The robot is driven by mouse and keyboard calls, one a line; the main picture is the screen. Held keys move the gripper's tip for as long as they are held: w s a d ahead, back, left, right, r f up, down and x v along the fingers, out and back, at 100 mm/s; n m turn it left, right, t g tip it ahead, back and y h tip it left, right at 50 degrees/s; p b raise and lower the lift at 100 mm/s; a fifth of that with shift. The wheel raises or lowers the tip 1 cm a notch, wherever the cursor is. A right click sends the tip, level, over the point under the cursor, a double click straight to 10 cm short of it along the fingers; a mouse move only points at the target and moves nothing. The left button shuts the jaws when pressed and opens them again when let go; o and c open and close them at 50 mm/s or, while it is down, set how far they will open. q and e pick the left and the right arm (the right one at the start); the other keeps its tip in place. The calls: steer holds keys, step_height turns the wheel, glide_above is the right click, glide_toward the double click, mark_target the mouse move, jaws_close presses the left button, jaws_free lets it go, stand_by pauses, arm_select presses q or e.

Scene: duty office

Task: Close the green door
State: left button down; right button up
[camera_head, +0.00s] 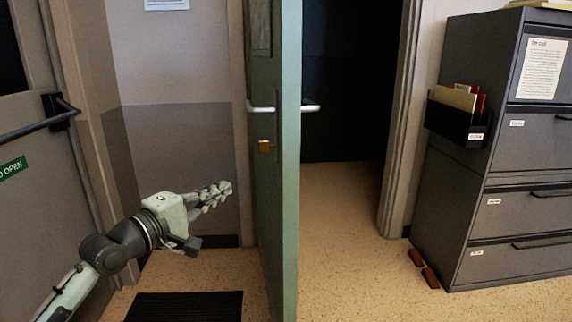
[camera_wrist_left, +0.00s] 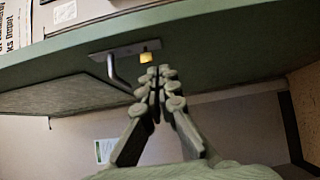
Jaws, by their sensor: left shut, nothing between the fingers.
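The green door (camera_head: 285,190) stands open in the head view, seen nearly edge-on, with the dark doorway to its right. A lever handle (camera_head: 262,108) is on its left face with a brass lock (camera_head: 266,146) below it; another lever (camera_head: 310,106) shows on the right side. My left gripper (camera_head: 222,190) is shut and empty, to the left of the door and below the handle level. In the left wrist view, the shut fingertips (camera_wrist_left: 160,76) point toward the door (camera_wrist_left: 220,50), near the handle (camera_wrist_left: 116,72) and lock (camera_wrist_left: 150,52). Contact cannot be told. My right gripper is not visible.
A dark filing cabinet (camera_head: 470,200) with a folder holder (camera_head: 455,120) stands right of the doorway. Brown wedges (camera_head: 424,268) lie on the floor beside it. A dark mat (camera_head: 185,306) lies at the lower left. A grey door with a push bar (camera_head: 40,122) is at the left.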

arm_select(q)
glide_toward(281, 166)
steer(key=w+a, duration=0.1)
steer(key=w, duration=0.3)
steer(key=d, duration=0.1)
steer(key=w+d+p, duration=0.1)
steer(key=d, duration=0.1)
steer(key=shift+d, duration=0.7)
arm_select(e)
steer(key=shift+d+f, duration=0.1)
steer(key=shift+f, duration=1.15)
